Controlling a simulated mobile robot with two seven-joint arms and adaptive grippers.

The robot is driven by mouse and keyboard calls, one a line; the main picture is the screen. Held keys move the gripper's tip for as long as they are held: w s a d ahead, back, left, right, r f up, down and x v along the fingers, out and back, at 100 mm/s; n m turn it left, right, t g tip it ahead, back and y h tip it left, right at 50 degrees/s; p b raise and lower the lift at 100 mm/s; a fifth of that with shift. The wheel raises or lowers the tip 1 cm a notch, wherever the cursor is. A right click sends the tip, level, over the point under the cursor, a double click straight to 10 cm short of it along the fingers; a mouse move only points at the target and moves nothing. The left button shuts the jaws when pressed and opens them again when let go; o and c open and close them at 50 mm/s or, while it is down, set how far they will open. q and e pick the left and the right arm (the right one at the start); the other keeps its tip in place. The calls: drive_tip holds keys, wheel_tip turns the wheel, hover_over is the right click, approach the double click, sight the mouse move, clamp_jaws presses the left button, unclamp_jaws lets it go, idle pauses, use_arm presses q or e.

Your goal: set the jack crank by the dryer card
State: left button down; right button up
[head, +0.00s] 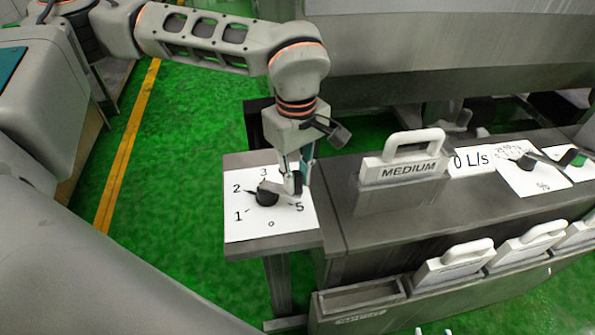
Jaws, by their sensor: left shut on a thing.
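The jack crank (267,196) is a black hub with a black arm on a white dial plate (238,226) at the left end of the console. The figures 0, 1, 2, 3 and 5 show on the plate; the spot between 3 and 5 is hidden by my gripper. A thin black tip on the hub points towards 2. My left gripper (299,182) comes down from above and is shut on the crank's outer end, on the side between 3 and 5. The dryer card (408,170), white with a handle, stands upright on the console and reads MEDIUM.
Right of the card are a "0 L/s" readout (470,160) and another dial plate (535,180). A lower front rack (360,298) holds several white handled cards, with an empty slot at its left. Open green floor (170,180) lies to the left.

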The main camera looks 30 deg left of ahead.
use_arm(q)
drive_tip(key=shift+s, duration=0.15)
idle(0.4)
drive_tip(key=c, duration=1.9)
unclamp_jaws()
wheel_tip(320, 180, up, 12)
drive_tip(key=shift+r, duration=0.1)
